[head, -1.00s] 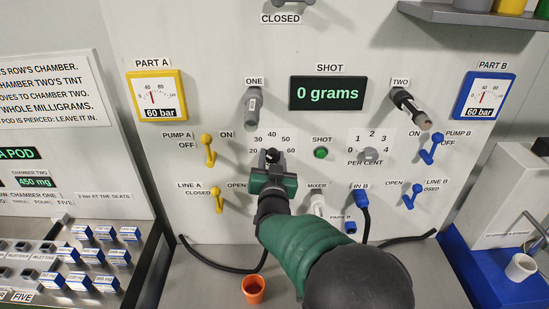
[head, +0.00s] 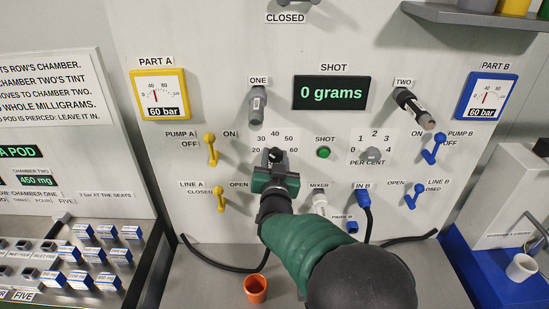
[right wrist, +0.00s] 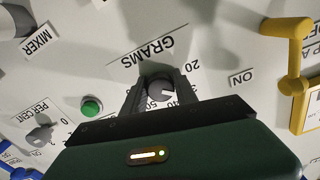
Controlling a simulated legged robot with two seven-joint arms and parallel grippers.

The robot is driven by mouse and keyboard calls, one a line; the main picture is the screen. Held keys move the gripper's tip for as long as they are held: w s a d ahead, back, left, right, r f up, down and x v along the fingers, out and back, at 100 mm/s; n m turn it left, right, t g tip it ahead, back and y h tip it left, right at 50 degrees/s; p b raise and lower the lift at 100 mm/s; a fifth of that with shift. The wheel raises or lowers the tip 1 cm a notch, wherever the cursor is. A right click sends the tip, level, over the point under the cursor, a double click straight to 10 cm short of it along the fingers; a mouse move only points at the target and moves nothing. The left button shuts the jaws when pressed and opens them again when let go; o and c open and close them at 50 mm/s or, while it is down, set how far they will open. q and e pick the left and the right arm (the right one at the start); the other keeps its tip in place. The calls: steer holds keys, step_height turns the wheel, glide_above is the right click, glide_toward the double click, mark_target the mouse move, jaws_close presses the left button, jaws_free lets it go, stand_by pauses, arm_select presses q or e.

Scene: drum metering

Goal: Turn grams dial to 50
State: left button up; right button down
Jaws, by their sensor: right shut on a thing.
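The grams dial (head: 274,155) is a small dark grey knob on the panel, with the numbers 20 to 60 printed in an arc around it. My right gripper (head: 275,163) reaches up to it from below and hides its lower part. In the right wrist view the dial (right wrist: 160,90) sits between the two dark fingers of my right gripper (right wrist: 160,94), which are shut on its sides. The picture there is upside down, with the GRAMS label above the dial. A pale mark shows on the knob, but its exact reading is too small to tell. My left gripper is out of view.
The shot display (head: 332,93) reads 0 grams. A green shot button (head: 323,152) and the per cent dial (head: 373,154) are to the right. Yellow levers (head: 211,149) stand to the left. An orange cup (head: 256,288) stands below on the bench.

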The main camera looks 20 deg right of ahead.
steer(key=shift+r, duration=0.2)
stand_by(0.6)
steer(key=c, duration=1.4)
jaws_free()
steer(key=o, duration=0.4)
steer(key=shift+s, duration=0.1)
steer(key=shift+o, duration=0.2)
steer(key=shift+s+a+f, duration=0.1)
steer(key=shift+s+f, duration=0.05)
steer(key=b+v, duration=0.1)
steer(key=v, duration=1.5)
steer(key=shift+s, duration=0.25)
steer(key=shift+a, duration=0.1)
